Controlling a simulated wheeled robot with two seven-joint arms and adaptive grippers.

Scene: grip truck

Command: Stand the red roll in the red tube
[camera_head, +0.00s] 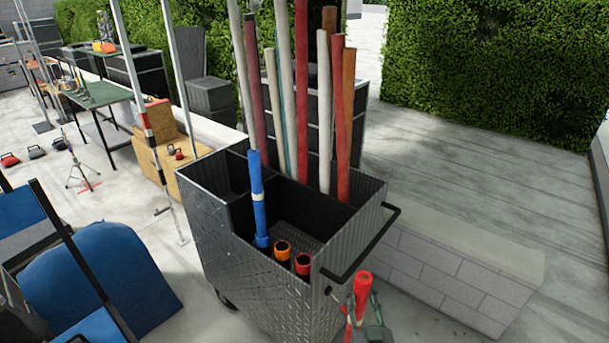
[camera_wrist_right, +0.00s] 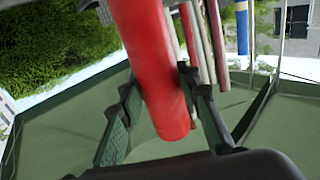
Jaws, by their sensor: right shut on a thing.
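The red roll (camera_head: 361,288) is upright with a slight tilt, outside the cart at its front right corner. My right gripper (camera_head: 364,312) is shut on it; its fingers lie on both sides of the roll (camera_wrist_right: 152,70) in the right wrist view. The roll's lower part is partly hidden by the gripper and the frame edge in the head view. The red tube (camera_head: 303,266) is a short open-topped holder at the cart's front corner, left of the roll and apart from it. Its mouth looks empty. My left gripper is not in view.
The black cart (camera_head: 250,285) has a handle (camera_head: 365,255) between the red tube and my right gripper. An orange tube (camera_head: 282,250) and a blue roll (camera_head: 256,185) stand beside the red tube. Several tall rolls (camera_head: 303,90) rise behind. A low block wall (camera_head: 450,270) is at right.

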